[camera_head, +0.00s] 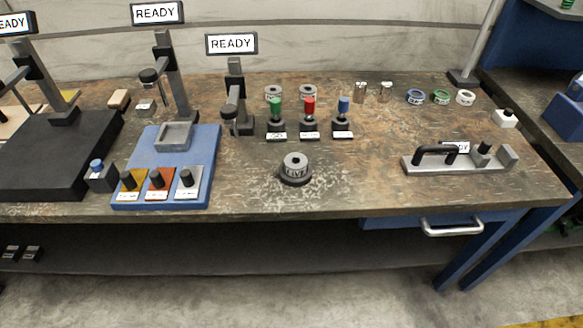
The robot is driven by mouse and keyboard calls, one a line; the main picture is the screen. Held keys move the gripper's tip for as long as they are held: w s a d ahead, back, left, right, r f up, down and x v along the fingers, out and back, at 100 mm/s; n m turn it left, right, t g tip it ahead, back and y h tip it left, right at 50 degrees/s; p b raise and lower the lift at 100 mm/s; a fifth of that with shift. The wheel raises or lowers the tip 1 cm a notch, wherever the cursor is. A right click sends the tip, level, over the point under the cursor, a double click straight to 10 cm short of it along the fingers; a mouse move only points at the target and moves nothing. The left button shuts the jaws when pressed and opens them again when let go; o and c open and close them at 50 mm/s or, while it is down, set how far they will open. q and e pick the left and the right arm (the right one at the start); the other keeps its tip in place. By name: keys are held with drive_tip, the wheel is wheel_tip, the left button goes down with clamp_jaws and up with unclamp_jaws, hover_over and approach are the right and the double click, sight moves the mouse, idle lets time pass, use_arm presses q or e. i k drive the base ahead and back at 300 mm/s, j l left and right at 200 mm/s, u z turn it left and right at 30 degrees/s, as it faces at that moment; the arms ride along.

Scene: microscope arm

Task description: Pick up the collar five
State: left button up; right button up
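A grey ring-shaped collar (295,161) sits upright on a round dark base (296,181) near the front middle of the workbench. The lettering on its front looks like "FIVE", but it is small and hard to read. Two similar grey-white collars, a left one (273,93) and a right one (308,92), stand farther back. A blue collar (416,97), a green collar (441,97) and a white collar (466,97) stand at the back right. Neither of my grippers is in view.
Green (276,106), red (310,106) and blue (344,106) topped holders stand behind the grey collar. A blue fixture (165,135) is left. A metal fixture with a black handle (437,155) is right. The bench (370,185) is clear around the collar's base.

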sight(296, 166)
drive_tip(key=l+u, duration=0.75)
drive_tip(key=k+l+u, duration=0.1)
drive_tip(key=l+u, duration=0.3)
